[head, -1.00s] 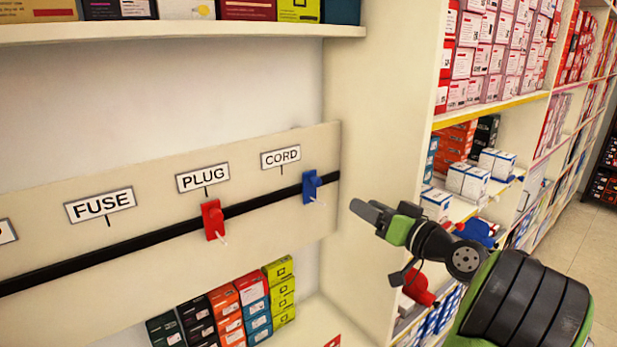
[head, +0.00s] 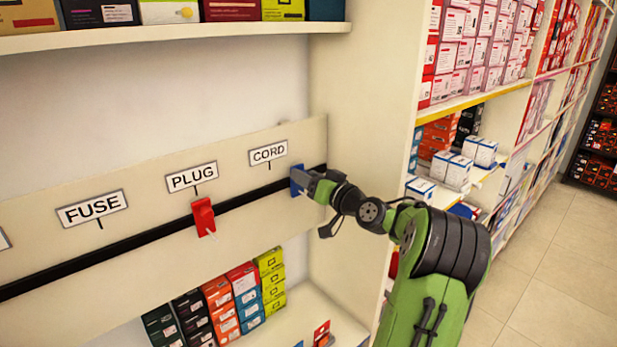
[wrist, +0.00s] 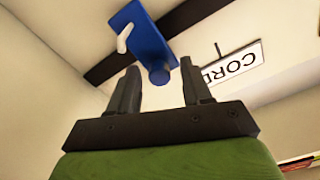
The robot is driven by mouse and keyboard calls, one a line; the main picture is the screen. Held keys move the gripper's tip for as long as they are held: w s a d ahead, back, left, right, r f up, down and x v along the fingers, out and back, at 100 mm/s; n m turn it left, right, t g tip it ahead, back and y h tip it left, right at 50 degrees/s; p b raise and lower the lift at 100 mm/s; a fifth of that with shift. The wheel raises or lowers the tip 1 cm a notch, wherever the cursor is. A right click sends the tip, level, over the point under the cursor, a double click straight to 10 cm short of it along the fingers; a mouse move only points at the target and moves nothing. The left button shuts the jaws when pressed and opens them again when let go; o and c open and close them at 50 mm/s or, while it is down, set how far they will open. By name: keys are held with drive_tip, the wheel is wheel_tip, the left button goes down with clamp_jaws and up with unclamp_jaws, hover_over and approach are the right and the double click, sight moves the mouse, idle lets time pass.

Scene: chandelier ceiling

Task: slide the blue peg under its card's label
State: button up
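The blue peg (head: 296,178) sits on the black rail (head: 150,239), to the right of the CORD label (head: 268,153) and its tick. The red peg (head: 203,216) sits on the rail just below the PLUG label (head: 191,177). The FUSE label (head: 92,208) has no peg under it. My gripper (head: 309,183) is at the blue peg and partly hides it. In the wrist view the gripper (wrist: 160,68) is open, with the round knob of the blue peg (wrist: 148,40) between its fingertips; contact cannot be told. The CORD label also shows there (wrist: 236,66).
A red card-like piece (head: 322,333) stands on the lower shelf, with a blue edge (head: 299,344) beside it. Stacked small boxes (head: 222,300) stand below the rail board. A side panel (head: 365,110) rises right of the rail's end. An upper shelf (head: 180,38) overhangs the board.

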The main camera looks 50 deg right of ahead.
clamp_jaws()
drive_tip(key=a+b, duration=0.1)
drive_tip(key=a, duration=0.1)
drive_tip(key=a+b, duration=0.2)
drive_tip(key=a, duration=0.1)
drive_tip(key=a+b, duration=0.2)
drive_tip(key=shift+w+a+f, duration=0.1)
drive_tip(key=shift+w+a, duration=0.05)
drive_tip(key=shift+w, duration=0.25)
drive_tip(key=shift+d, duration=0.2)
drive_tip(key=shift+o, duration=0.3)
unclamp_jaws()
